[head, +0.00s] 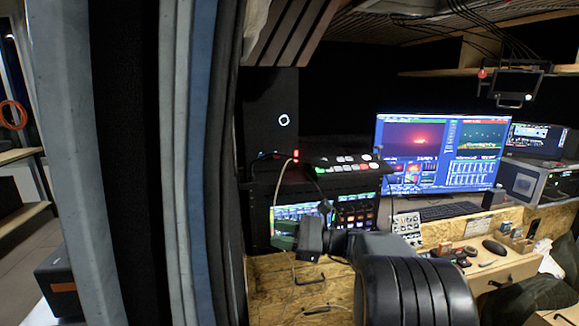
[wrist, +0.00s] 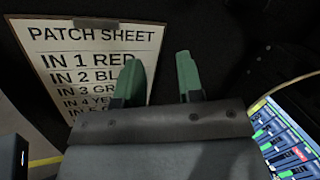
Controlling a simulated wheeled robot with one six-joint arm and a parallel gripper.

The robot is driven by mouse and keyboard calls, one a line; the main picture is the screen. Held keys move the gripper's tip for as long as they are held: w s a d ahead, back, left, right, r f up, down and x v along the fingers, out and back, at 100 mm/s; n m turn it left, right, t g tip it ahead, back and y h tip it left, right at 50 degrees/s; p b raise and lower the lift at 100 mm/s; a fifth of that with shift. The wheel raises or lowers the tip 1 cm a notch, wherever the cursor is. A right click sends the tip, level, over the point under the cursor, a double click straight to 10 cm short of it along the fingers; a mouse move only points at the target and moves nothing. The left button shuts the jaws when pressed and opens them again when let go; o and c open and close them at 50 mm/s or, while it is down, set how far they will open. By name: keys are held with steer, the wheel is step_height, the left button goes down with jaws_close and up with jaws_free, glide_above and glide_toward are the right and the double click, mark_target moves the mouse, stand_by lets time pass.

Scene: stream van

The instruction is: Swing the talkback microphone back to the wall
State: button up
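I cannot clearly make out the talkback microphone. A small dark rounded shape (head: 325,207) in front of the rack's lit panel in the head view may be its head, but I cannot tell. My gripper (head: 286,236) is in front of the rack, left of that shape, with my arm reaching in from the bottom. In the wrist view the two green fingers of my gripper (wrist: 160,78) stand apart, with only dark background between them. The left finger overlaps the edge of a patch sheet (wrist: 85,50). No microphone shows in the wrist view.
A switcher with lit buttons (head: 345,165) sits on the rack. A large monitor (head: 440,152) and keyboard (head: 450,211) are to the right. A wooden drawer front (head: 300,285) is below. Grey and blue curtain folds (head: 200,160) fill the left. Cables hang near the rack.

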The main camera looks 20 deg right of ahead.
steer(key=d+r+m+t+y, duration=0.3)
steer(key=d+r+t, duration=0.35)
steer(key=d, duration=0.55)
steer(key=shift+t+y, duration=0.35)
steer(key=shift+y, duration=0.05)
steer(key=p+x, duration=0.1)
steer(key=x, duration=0.3)
steer(key=p+x, duration=0.1)
steer(key=x, duration=0.4)
steer(key=p+x, duration=0.1)
steer(key=x, duration=0.3)
steer(key=shift+w+d+r, duration=0.2)
steer(key=shift+w+d, duration=0.05)
steer(key=shift+w, duration=0.25)
jaws_close()
